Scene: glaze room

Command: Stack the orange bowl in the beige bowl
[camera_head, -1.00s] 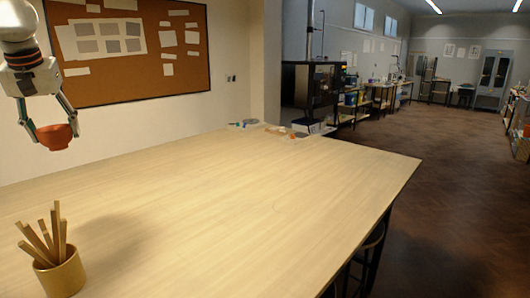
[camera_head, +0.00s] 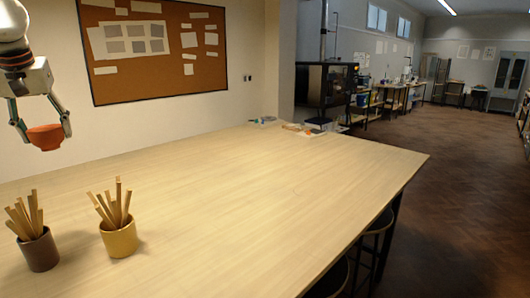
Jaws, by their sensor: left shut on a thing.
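The orange bowl (camera_head: 45,141) is held upright in the air at the left of the head view, above the far left part of the table. My left gripper (camera_head: 45,131) comes down from the upper left and is shut on the bowl, with a finger at either side of it. No beige bowl shows in this view. My right gripper is not in view.
On the wooden table (camera_head: 250,195) stand a dark pot (camera_head: 40,252) and a yellow pot (camera_head: 119,240), both holding wooden sticks, at the front left. Small items (camera_head: 300,128) lie at the far corner. The middle is clear. Stools (camera_head: 375,225) stand by the right edge.

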